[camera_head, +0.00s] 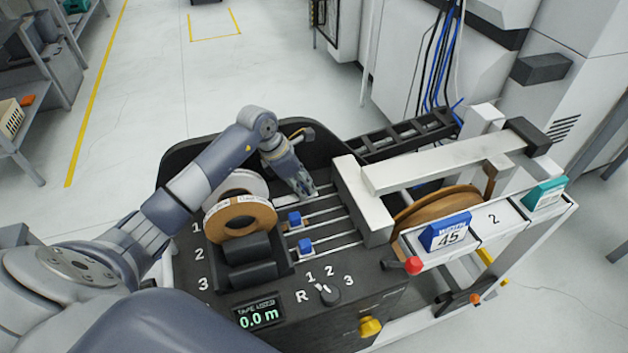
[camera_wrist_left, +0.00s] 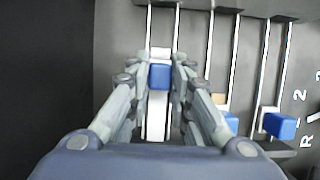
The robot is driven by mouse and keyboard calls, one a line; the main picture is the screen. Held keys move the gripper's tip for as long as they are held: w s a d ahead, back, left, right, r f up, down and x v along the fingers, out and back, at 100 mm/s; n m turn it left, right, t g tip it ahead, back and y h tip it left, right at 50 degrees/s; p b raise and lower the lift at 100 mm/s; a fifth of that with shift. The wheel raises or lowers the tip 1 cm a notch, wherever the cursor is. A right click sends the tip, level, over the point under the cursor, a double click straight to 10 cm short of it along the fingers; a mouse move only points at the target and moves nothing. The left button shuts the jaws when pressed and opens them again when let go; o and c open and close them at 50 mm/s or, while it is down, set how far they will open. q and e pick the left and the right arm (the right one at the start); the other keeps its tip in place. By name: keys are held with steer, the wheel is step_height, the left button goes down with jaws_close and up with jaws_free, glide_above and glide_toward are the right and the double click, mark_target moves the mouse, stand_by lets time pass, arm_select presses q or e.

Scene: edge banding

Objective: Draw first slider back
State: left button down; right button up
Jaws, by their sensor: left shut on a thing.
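The first slider (camera_wrist_left: 160,76) has a blue knob on a white carriage and sits on the leftmost rail in the left wrist view. My left gripper (camera_wrist_left: 160,85) is shut on this blue knob, with a finger on each side of it. In the head view my left gripper (camera_head: 308,192) reaches down over the far rail and hides most of that slider. The second slider (camera_head: 294,218) and the third slider (camera_head: 305,246) have blue knobs on the nearer rails, close to the reels. My right gripper is not in view.
Tape reels (camera_head: 240,216) stand in slots left of the rails, marked 1 to 3. A white block (camera_head: 362,200) bounds the rails on the right. A selector knob (camera_head: 328,294), a display (camera_head: 258,313) and a red-knobbed lever (camera_head: 413,265) sit nearer.

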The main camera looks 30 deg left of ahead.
arm_select(q)
steer(key=shift+s+a, duration=0.4)
steer(key=shift+a, duration=0.05)
steer(key=shift+d, duration=0.1)
steer(key=c, duration=1.4)
jaws_free()
steer(key=shift+c, duration=0.2)
steer(key=v, duration=1.2)
steer(key=shift+w, duration=0.1)
